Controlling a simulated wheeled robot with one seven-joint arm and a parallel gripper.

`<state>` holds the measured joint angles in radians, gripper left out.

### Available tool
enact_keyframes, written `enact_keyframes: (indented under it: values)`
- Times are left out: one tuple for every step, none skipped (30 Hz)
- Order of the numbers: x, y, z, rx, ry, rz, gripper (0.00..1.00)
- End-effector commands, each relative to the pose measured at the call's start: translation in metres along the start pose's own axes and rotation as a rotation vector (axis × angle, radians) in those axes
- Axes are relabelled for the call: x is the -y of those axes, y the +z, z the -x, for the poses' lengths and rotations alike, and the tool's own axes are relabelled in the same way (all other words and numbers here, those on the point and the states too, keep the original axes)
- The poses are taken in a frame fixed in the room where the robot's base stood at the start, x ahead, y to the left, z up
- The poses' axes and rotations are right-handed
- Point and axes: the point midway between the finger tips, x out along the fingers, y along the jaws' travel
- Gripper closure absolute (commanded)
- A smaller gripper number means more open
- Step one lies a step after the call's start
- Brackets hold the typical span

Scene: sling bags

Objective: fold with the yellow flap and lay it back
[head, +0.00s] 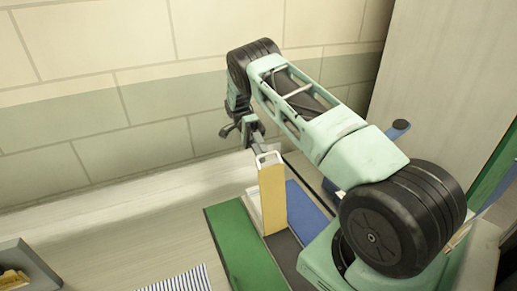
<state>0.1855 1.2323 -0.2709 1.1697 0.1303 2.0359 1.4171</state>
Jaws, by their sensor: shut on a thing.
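The yellow flap (272,198) stands roughly upright in the head view, with a white loop handle (269,157) at its top edge. My gripper (260,147) is at the top of the flap, shut on the white handle. The fingertips are small and partly hidden, so the exact grip is hard to see. A green panel (243,250) lies flat in front and to the left of the flap. A blue panel (308,211) lies flat to its right, partly hidden by my arm. A dark strip (287,256) shows between them.
A grey tray (40,266) with yellow items stands at the lower left. A blue-and-white striped cloth (181,281) lies at the bottom edge. A tiled wall (150,110) rises behind the pale table (120,225), whose left and middle are clear. A grey panel (450,70) stands at the right.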

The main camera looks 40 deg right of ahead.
Motion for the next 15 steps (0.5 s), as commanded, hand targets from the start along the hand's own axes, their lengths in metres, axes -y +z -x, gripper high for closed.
enact_keyframes:
  values:
    - [0.0164, 0.0028, -0.0087, 0.002, -0.008, 0.009, 1.00]
    - [0.0164, 0.0028, -0.0087, 0.002, -0.008, 0.009, 1.00]
    - [0.0164, 0.0030, -0.0087, 0.001, -0.008, 0.010, 1.00]
    - [0.0164, 0.0030, -0.0087, 0.001, -0.008, 0.010, 1.00]
    - [0.0164, 0.0031, -0.0087, 0.001, -0.008, 0.010, 1.00]
    - [0.0164, 0.0032, -0.0087, 0.001, -0.008, 0.010, 1.00]
    - [0.0164, 0.0033, -0.0087, 0.001, -0.008, 0.010, 1.00]
    - [0.0162, 0.0034, -0.0087, 0.001, -0.007, 0.011, 0.67]
    - [0.0161, 0.0035, -0.0086, 0.001, -0.007, 0.011, 0.63]
    - [0.0160, 0.0035, -0.0085, 0.001, -0.008, 0.011, 0.60]
    - [0.0160, 0.0035, -0.0084, 0.001, -0.008, 0.010, 0.58]
    - [0.0158, 0.0035, -0.0082, 0.001, -0.009, 0.010, 0.58]
    - [0.0157, 0.0035, -0.0081, 0.000, -0.009, 0.010, 0.58]
    - [0.0155, 0.0035, -0.0079, 0.000, -0.009, 0.010, 0.59]
    - [0.0153, 0.0035, -0.0078, 0.000, -0.009, 0.009, 0.59]
